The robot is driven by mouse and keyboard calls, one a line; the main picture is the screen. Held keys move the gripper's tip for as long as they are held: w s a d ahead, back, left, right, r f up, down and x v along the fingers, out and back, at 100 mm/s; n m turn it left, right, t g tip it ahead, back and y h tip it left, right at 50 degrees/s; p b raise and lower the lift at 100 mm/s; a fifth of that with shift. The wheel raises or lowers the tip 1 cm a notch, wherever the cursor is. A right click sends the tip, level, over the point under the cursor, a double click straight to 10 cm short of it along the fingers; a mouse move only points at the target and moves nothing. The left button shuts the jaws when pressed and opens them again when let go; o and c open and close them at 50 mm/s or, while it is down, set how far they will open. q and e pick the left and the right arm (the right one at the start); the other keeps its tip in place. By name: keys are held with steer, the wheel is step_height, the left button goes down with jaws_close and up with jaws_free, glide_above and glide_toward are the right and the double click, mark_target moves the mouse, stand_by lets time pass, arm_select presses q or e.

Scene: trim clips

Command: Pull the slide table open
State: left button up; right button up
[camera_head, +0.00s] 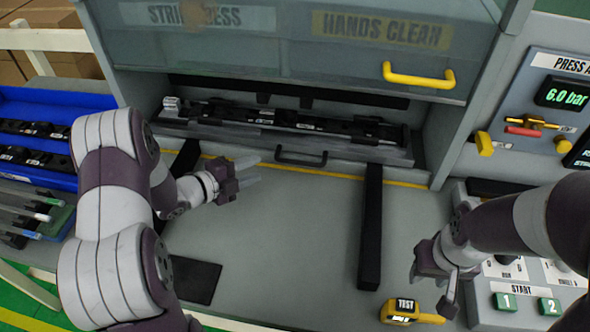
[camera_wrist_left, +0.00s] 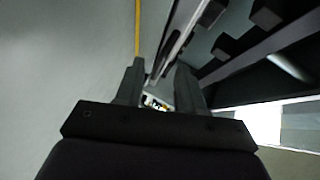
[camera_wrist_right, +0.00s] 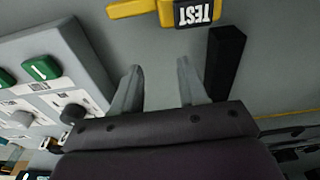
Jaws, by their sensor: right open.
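The slide table (camera_head: 235,146) is a grey slab inside the press opening, behind the yellow line. It carries a dark fixture with a long black trim part. Its black bar handle (camera_head: 301,160) is on the front face, and nothing grips it. My left gripper (camera_head: 257,171) is open and empty, over the bench to the left of the handle and apart from it. Its spread fingers show in the left wrist view (camera_wrist_left: 160,85). My right gripper (camera_head: 432,290) is open and empty near the yellow TEST tool (camera_head: 402,310); that tool shows beyond its fingers in the right wrist view (camera_wrist_right: 187,14).
Two black rails lie on the bench, the right one (camera_head: 371,225) long and bare. The raised press guard has a yellow handle (camera_head: 418,76). A blue bin (camera_head: 60,97) stands at left. The START button box (camera_head: 520,290) is at right. The middle bench is clear.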

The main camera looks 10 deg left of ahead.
mark_target(293, 163)
arm_select(q)
steer(key=s+m+h, duration=0.1)
steer(key=s+d+m+h, duration=0.1)
steer(key=shift+d+m, duration=0.25)
steer(key=shift+m, duration=0.15)
steer(key=shift+w+d+r+h, duration=0.1)
steer(key=shift+d+h, duration=0.05)
steer(key=shift+d, duration=0.3)
steer(key=shift+w+d+r+h, duration=0.1)
steer(key=shift+d+h, duration=0.05)
steer(key=shift+d, duration=0.25)
steer(key=x, duration=0.3)
steer(key=p+x, duration=0.1)
steer(key=x, duration=0.2)
steer(key=p+x, duration=0.1)
steer(key=x, duration=0.2)
steer(key=shift+w+a+f, duration=0.1)
steer(key=shift+w+f, duration=0.2)
steer(key=shift+w, duration=0.05)
steer(key=shift+w+d, duration=0.25)
steer(key=shift+d, duration=0.2)
steer(key=shift+w+f, duration=0.1)
steer(key=shift+f, duration=0.05)
arm_select(e)
steer(key=shift+s+d+r, duration=0.15)
steer(key=shift+s+r, duration=0.05)
steer(key=shift+r, duration=0.25)
steer(key=shift+s+d+r, duration=0.1)
steer(key=shift+s+r, duration=0.05)
steer(key=shift+r, duration=0.25)
